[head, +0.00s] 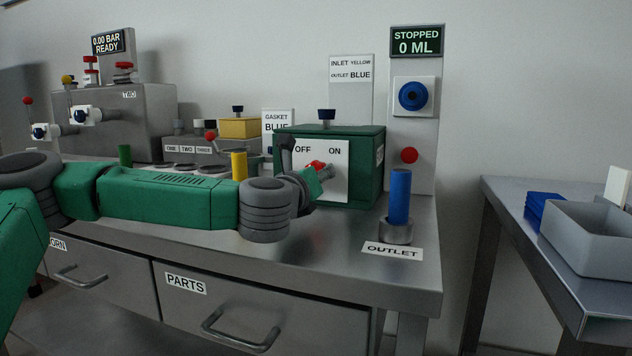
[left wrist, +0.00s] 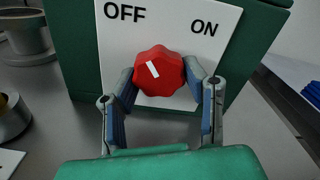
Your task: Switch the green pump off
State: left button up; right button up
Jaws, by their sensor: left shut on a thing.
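The green pump (head: 368,160) stands on the metal bench with a white OFF/ON plate (head: 334,178) on its front. A red knob (left wrist: 158,71) is on the plate, and its white mark points up and left, towards OFF. My left gripper (left wrist: 160,80) is shut around the knob, a finger on each side. In the head view the gripper (head: 312,182) partly hides the knob (head: 317,166). A display (head: 415,42) above reads STOPPED, 0 ML. My right gripper is in neither view.
A blue cylinder (head: 399,195) stands in a grey holder by the OUTLET label (head: 392,251), right of the pump. A yellow cylinder (head: 239,166) is behind my left arm. A grey bin (head: 592,237) is on the right-hand table.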

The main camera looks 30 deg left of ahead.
pick_arm(q)
jog(key=shift+f, duration=0.4)
jog(key=o, duration=1.1)
jog(key=shift+w+r, duration=0.1)
jog(key=shift+a+r, duration=0.1)
jog(key=shift+s, duration=0.35)
jog(key=v, duration=1.1)
jog(key=shift+s, duration=0.1)
